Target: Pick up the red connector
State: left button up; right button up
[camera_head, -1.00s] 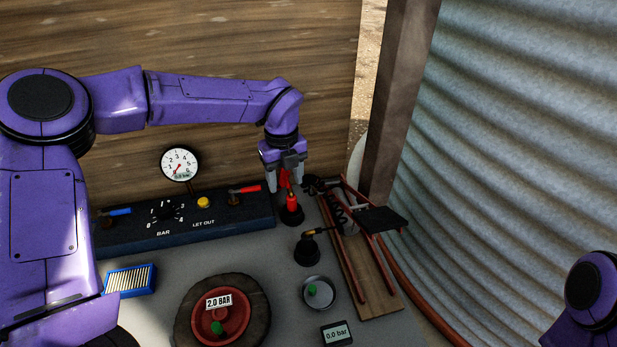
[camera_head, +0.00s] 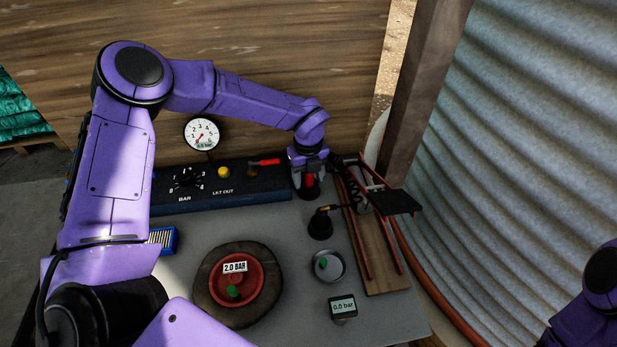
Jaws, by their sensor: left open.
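The red connector (camera_head: 309,181) stands upright at the back right of the bench, in or on a dark base that is mostly hidden. My left gripper (camera_head: 308,188) points down over it and is open, with a finger on either side. I cannot tell whether the fingers touch it. Only a purple part of my right arm shows at the lower right edge; its gripper is outside the view.
Left of the gripper is a dark control panel (camera_head: 225,190) with a gauge (camera_head: 202,133) and a red lever (camera_head: 264,162). To the right is a red-framed pump (camera_head: 362,235). A black holder (camera_head: 320,227), metal dish (camera_head: 327,265), wheel (camera_head: 210,290) and display (camera_head: 343,307) stand nearer.

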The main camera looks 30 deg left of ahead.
pick_arm(q)
jog(key=shift+w, duration=0.1)
grip_shut()
jog(key=shift+r, duration=0.3)
notch_tip(320, 180, up, 3)
jog(key=shift+f+b, duration=0.15)
jog(key=shift+b, duration=0.15)
jog(key=s+a+r+b, duration=0.2)
jog(key=s+a+r, duration=0.1)
jog(key=s+r, duration=0.6)
jog(key=s, duration=0.4)
jog(key=shift+s+r+b, duration=0.35)
jog(key=shift+s+b, duration=0.05)
jog(key=shift+w+a, duration=0.1)
